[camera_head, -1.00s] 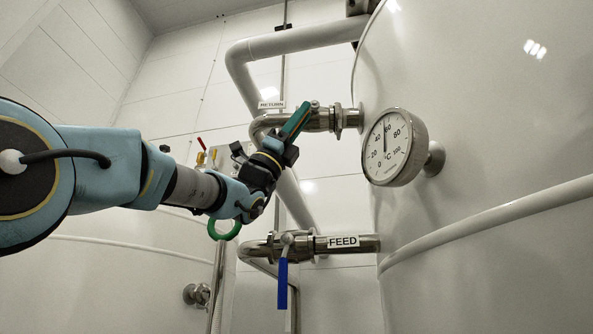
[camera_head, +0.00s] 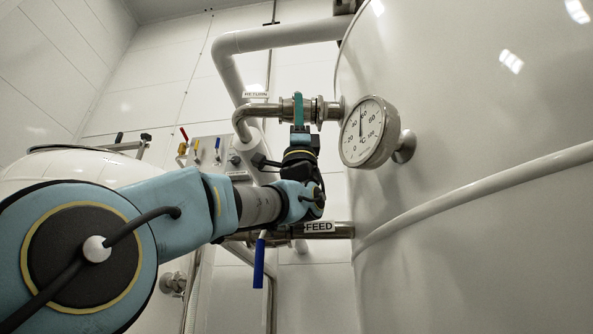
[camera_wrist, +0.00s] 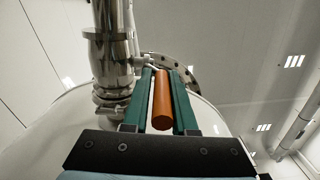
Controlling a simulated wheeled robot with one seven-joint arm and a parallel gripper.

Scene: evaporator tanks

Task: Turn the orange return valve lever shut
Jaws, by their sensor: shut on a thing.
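The orange return valve lever (camera_wrist: 161,105) lies lengthwise between the two green fingers of my gripper (camera_wrist: 162,76) in the wrist view. The fingers are shut on it, one along each side. In the head view my gripper (camera_head: 298,98) reaches up to the return valve from below, its fingers nearly upright and crosswise to the horizontal return pipe. The fingers hide the lever there. The steel return valve body (camera_head: 318,111) sits between the pipe with the RETURN label (camera_head: 255,94) and the tank. Steel valve fittings (camera_wrist: 113,50) show beside the fingers in the wrist view.
The round temperature gauge (camera_head: 364,132) sticks out of the tank (camera_head: 470,120) just right of my gripper. The FEED pipe (camera_head: 341,229) runs below, with a blue lever (camera_head: 259,262) hanging down. A panel with small coloured levers (camera_head: 206,150) stands behind my arm.

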